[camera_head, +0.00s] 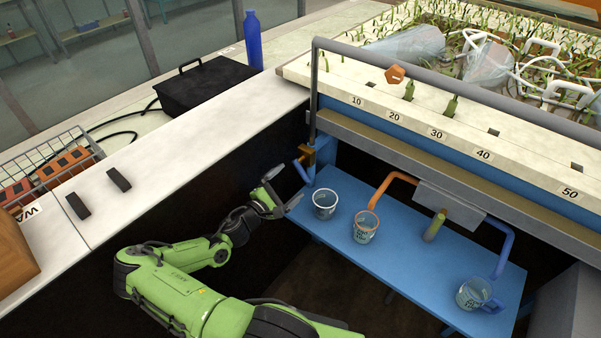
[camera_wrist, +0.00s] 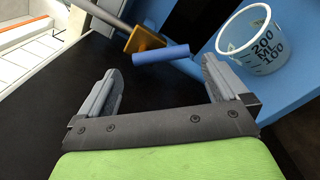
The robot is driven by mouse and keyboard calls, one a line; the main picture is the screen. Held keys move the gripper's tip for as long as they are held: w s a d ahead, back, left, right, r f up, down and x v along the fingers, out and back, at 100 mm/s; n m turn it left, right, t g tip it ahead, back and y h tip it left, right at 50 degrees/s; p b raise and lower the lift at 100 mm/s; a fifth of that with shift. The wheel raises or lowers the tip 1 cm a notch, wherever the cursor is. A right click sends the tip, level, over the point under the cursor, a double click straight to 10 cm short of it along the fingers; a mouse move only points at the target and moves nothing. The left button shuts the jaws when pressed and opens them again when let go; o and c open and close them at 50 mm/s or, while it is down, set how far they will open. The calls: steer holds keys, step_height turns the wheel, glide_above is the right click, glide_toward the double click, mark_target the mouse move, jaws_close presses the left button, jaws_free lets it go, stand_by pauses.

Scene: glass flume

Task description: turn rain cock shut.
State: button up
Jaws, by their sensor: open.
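The cock on the grey standpipe shows as a brass-coloured body (camera_head: 308,155) with a blue lever (camera_head: 303,172) at the left end of the blue shelf. In the wrist view the brass body (camera_wrist: 143,40) and the blue lever (camera_wrist: 161,54) lie just beyond the fingertips, near the middle of the gap. The lever lies across the pipe's line there. My gripper (camera_head: 284,187) is open and empty, to the lower left of the cock. Its two fingers also show in the wrist view (camera_wrist: 161,75). I see no contact with the lever.
A white measuring cup (camera_head: 325,204) stands on the blue shelf (camera_head: 400,250) close to the right of my gripper. Further cups stand under an orange pipe (camera_head: 388,183) and a blue pipe (camera_head: 503,255). The white counter (camera_head: 190,145) edges the dark gap at left.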

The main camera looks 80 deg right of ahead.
mark_target(300, 172)
steer(key=b+x, duration=0.1)
steer(key=x, duration=0.6)
steer(key=shift+s+d, duration=0.15)
steer(key=shift+d, duration=0.1)
steer(key=shift+c, duration=0.2)
steer(key=c, duration=1.1)
steer(key=shift+c, duration=0.2)
